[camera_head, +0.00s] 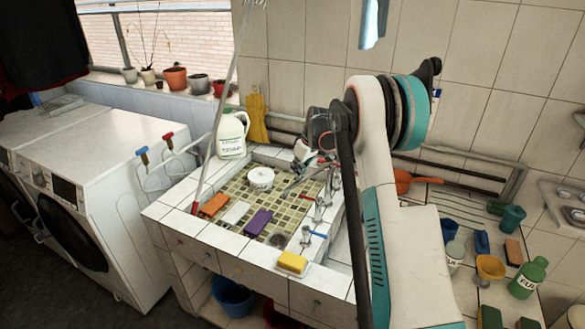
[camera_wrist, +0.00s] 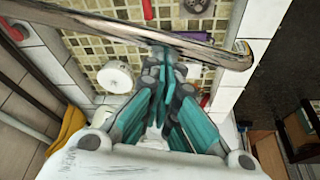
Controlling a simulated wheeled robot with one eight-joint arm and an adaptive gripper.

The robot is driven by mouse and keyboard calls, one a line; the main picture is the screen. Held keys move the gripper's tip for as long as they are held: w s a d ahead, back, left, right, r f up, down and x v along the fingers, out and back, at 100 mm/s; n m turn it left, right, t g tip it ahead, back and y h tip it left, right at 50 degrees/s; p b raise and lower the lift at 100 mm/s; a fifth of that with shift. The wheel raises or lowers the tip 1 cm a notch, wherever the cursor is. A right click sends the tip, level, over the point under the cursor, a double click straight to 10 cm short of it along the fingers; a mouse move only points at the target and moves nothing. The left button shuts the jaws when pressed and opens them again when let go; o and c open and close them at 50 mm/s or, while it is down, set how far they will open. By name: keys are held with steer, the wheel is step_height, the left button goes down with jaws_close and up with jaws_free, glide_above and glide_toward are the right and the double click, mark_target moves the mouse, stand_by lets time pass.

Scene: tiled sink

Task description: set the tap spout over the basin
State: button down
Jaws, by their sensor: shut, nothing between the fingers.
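The chrome tap (camera_head: 321,208) stands at the right rim of the green-tiled basin (camera_head: 240,187) in the head view. Its spout (camera_head: 303,180) appears to reach out toward the basin there. In the wrist view the spout (camera_wrist: 110,27) is a long chrome bar crossing the top of the picture, with basin tiles behind part of it. My gripper (camera_wrist: 165,55) is shut and empty, its teal fingers pointing at the bar. The fingertips are right beside it; I cannot tell whether they touch.
A white round tub (camera_head: 260,178), an orange sponge (camera_head: 213,206) and a purple sponge (camera_head: 258,222) are in the basin. A white jug (camera_head: 232,134) stands at the back rim. A yellow sponge (camera_head: 292,262) lies on the front rim. Bottles crowd the right counter.

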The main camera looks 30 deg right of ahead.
steer(key=s+d+n+g+y+b, duration=0.1)
steer(key=s+d+n+y+b, duration=0.1)
steer(key=s+d+n, duration=0.5)
steer(key=shift+s+d+g, duration=0.3)
steer(key=shift+s+d, duration=3.1)
steer(key=shift+d, duration=1.15)
steer(key=shift+a, duration=0.1)
